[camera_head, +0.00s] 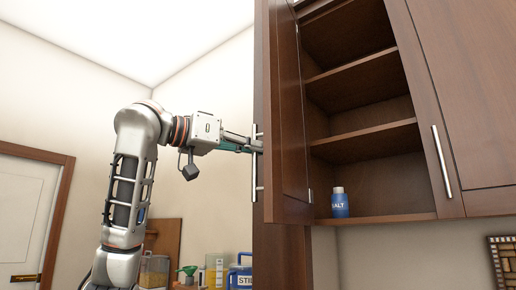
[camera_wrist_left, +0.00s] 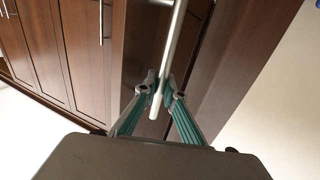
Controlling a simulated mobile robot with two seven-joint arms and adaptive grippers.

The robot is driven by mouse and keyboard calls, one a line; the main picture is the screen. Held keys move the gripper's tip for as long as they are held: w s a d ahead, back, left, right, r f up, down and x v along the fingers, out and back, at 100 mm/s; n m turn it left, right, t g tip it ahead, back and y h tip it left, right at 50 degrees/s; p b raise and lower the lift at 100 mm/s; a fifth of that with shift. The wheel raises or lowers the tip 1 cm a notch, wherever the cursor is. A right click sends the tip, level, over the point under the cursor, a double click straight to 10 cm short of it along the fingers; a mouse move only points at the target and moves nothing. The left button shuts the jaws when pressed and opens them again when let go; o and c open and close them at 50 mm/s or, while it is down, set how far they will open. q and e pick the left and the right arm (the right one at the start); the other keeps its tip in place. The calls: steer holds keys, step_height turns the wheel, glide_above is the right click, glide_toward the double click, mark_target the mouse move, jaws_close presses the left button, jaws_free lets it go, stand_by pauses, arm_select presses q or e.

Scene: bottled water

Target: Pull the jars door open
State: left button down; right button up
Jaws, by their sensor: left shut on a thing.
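The brown wooden cabinet door (camera_head: 287,120) stands swung wide open on the left side of the cabinet in the head view. Its metal bar handle (camera_head: 254,180) is on the door's left edge. My left gripper (camera_head: 256,145) is shut on this handle. In the left wrist view the fingers of my left gripper (camera_wrist_left: 160,88) close around the bar handle (camera_wrist_left: 175,42) from both sides. The cabinet inside shows shelves (camera_head: 362,78) and a blue salt jar (camera_head: 340,204) on the bottom one. My right gripper is in neither view.
A second closed door with a bar handle (camera_head: 441,162) is to the right of the opening. Below left are a container of yellow grains (camera_head: 153,271), a green funnel (camera_head: 188,271) and a blue-lidded container (camera_head: 241,273). A white room door (camera_head: 28,215) is at far left.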

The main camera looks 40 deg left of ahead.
arm_select(q)
steer(key=shift+a, duration=0.1)
stand_by(0.4)
steer(key=c, duration=2.1)
jaws_free()
steer(key=shift+c, duration=0.2)
steer(key=shift+s, duration=0.1)
steer(key=v, duration=1.2)
